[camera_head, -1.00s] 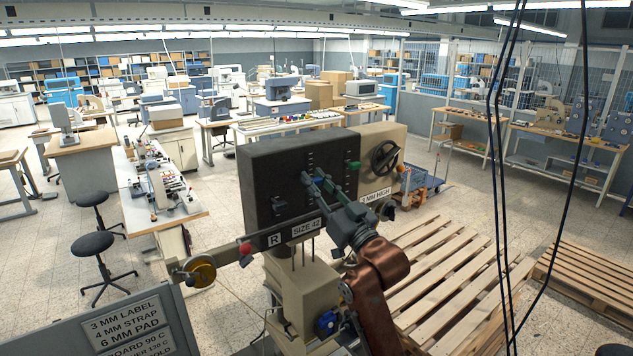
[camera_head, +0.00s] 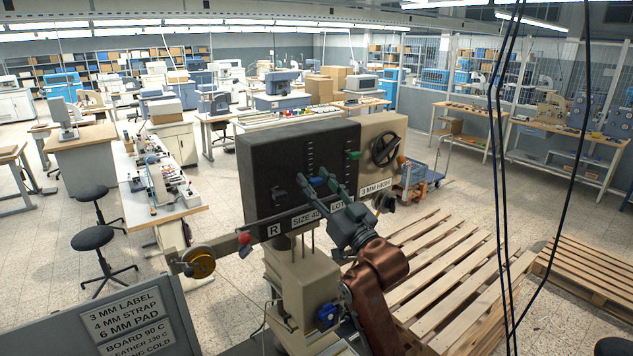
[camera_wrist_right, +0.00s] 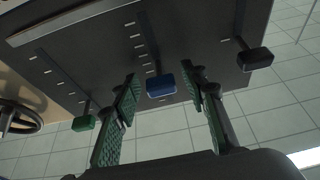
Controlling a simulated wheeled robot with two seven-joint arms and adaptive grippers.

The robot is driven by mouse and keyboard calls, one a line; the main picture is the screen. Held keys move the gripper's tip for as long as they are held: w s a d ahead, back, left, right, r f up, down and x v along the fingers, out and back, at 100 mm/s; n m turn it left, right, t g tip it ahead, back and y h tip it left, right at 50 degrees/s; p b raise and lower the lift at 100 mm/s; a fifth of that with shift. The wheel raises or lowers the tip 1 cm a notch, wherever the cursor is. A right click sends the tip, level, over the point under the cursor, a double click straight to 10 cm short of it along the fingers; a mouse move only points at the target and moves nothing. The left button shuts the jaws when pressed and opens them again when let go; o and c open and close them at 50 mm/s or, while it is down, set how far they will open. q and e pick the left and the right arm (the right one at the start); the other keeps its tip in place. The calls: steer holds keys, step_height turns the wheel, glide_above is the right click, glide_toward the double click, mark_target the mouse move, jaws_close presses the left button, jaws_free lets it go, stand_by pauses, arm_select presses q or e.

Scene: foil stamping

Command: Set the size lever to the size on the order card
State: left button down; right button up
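The dark machine head (camera_head: 262,160) carries levers in notched slots. A blue lever knob (camera_wrist_right: 160,86) stands between the two green-padded fingers of my right gripper (camera_wrist_right: 160,73), with a gap on each side. The fingers are open around it, in front of the panel; the right gripper also shows in the head view (camera_head: 322,181). A green knob (camera_head: 353,155) is to the right and a black knob (camera_head: 278,196) to the left. White cards below read R and SIZE (camera_head: 304,219); the digits now look blurred. A LOT card is partly covered by the gripper. My left gripper is not in view.
A handwheel (camera_head: 385,149) and a 3 MM HIGH label (camera_head: 376,187) are on the machine's right. A bar with a yellow reel (camera_head: 200,263) reaches left. A sign board (camera_head: 130,318) stands front left. Pallets (camera_head: 440,270) lie right; dark cables hang there.

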steer(key=v, duration=1.2)
